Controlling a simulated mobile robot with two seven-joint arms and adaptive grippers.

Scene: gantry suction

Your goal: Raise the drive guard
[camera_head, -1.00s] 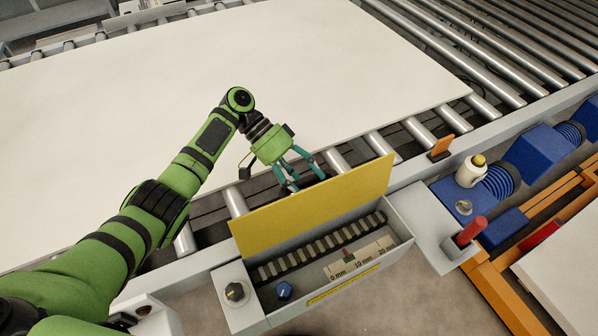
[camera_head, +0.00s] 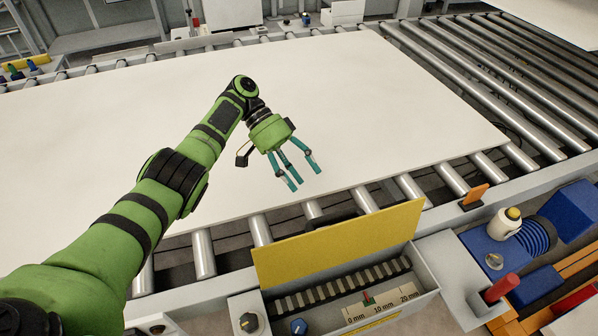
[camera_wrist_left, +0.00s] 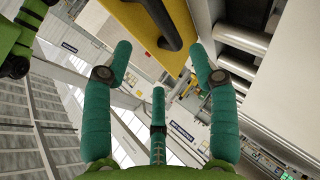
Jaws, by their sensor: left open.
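The drive guard is a yellow panel (camera_head: 340,243) that stands up along the rear edge of a grey housing, so the inside is uncovered. In the left wrist view the yellow panel (camera_wrist_left: 140,25) shows at the top, with a dark bar handle (camera_wrist_left: 165,22) on it. My left gripper (camera_head: 303,178) is open and empty. Its teal fingers are behind and above the guard, over the white board, apart from the handle. My right gripper is not in view.
The open housing holds a toothed strip and a millimetre scale (camera_head: 380,301) with a red pointer. Knobs (camera_head: 249,322) sit at its left. A large white board (camera_head: 350,100) lies on rollers. A red handle (camera_head: 500,287) and blue machinery (camera_head: 525,240) stand at the right.

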